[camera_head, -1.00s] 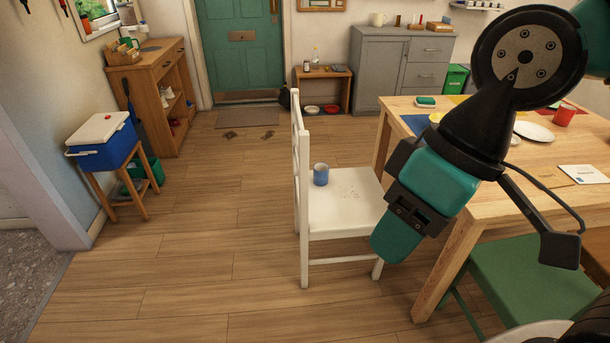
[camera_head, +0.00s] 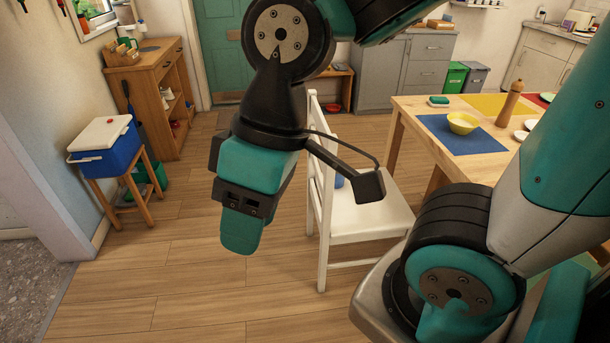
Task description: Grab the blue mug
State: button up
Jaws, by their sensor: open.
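The blue mug (camera_head: 339,181) stands on the seat of the white chair (camera_head: 365,222). Only a small part of it shows, behind the dark bracket on my gripper. My gripper (camera_head: 240,238) hangs pointing down, left of the chair in the picture and nearer to the camera. It is open and its lower end is teal. I see nothing held in it. The mug's handle is hidden.
A wooden table (camera_head: 405,112) with a yellow bowl (camera_head: 462,123) on a blue mat stands at right. A blue cooler (camera_head: 104,147) sits on a wooden stool at left. The floor (camera_head: 190,290) between stool and chair is clear.

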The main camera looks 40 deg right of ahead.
aim_at(339, 181)
jog(key=z, duration=0.15)
jog(key=i, duration=0.65)
jog(key=z, duration=0.95)
jog(key=i, duration=0.35)
jog(key=z, duration=0.4)
